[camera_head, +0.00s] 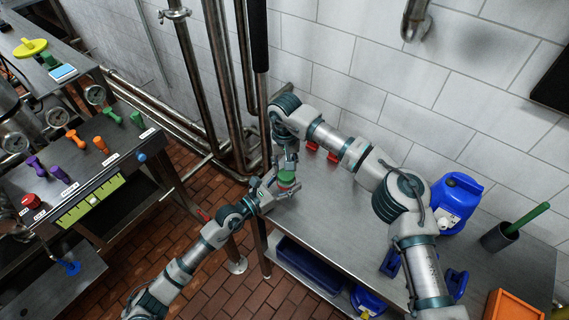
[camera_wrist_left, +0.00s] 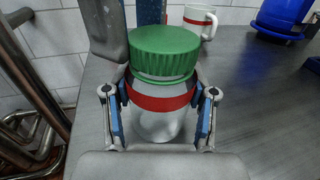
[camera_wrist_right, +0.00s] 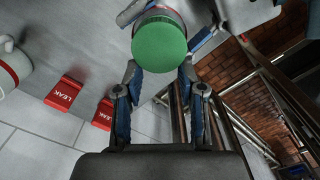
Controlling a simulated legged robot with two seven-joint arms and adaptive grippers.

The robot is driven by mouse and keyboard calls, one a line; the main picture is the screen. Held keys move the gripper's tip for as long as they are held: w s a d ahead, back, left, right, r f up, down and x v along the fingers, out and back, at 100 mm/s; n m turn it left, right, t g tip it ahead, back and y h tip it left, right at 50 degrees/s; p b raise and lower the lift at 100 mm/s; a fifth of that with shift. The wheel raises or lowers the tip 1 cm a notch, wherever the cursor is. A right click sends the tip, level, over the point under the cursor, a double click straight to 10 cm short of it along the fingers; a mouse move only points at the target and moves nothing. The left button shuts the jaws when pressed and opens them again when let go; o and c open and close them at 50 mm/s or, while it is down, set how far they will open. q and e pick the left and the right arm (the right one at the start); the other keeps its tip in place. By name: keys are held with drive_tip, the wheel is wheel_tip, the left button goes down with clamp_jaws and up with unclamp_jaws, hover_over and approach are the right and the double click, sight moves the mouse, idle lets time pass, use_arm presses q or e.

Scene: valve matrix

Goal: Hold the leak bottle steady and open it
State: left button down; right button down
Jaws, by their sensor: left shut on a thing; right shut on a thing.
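The leak bottle is a clear-whitish bottle with a red band (camera_wrist_left: 165,103) and a ribbed green cap (camera_wrist_left: 166,50). It stands upright near the table's left corner, the cap showing in the head view (camera_head: 287,177). My left gripper (camera_wrist_left: 160,95) is shut on the bottle's body around the red band, below the cap. My right gripper (camera_wrist_right: 161,80) reaches from above and behind and is shut at the green cap (camera_wrist_right: 159,43). The cap sits on the bottle. The exact finger contact on the cap is partly hidden.
Two red LEAK blocks (camera_wrist_right: 65,93) and a white mug with a red stripe (camera_wrist_left: 202,20) stand near the wall. On the steel table (camera_head: 345,235) are a blue jug (camera_head: 455,200), a dark cup (camera_head: 498,237) and an orange box (camera_head: 512,306). A valve panel (camera_head: 95,190) stands left.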

use_arm(q)
drive_tip(key=shift+w+a+t, duration=0.3)
drive_tip(key=shift+w+a, duration=0.1)
drive_tip(key=shift+a, duration=0.05)
use_arm(e)
drive_tip(key=shift+s+d+f, duration=0.15)
drive_tip(key=shift+s+f, duration=0.05)
drive_tip(key=c, duration=0.7)
unclamp_jaws()
drive_tip(key=shift+w, duration=0.1)
use_arm(q)
drive_tip(key=shift+d+f, duration=0.1)
drive_tip(key=shift+s, duration=0.1)
use_arm(e)
drive_tip(key=shift+r, duration=0.15)
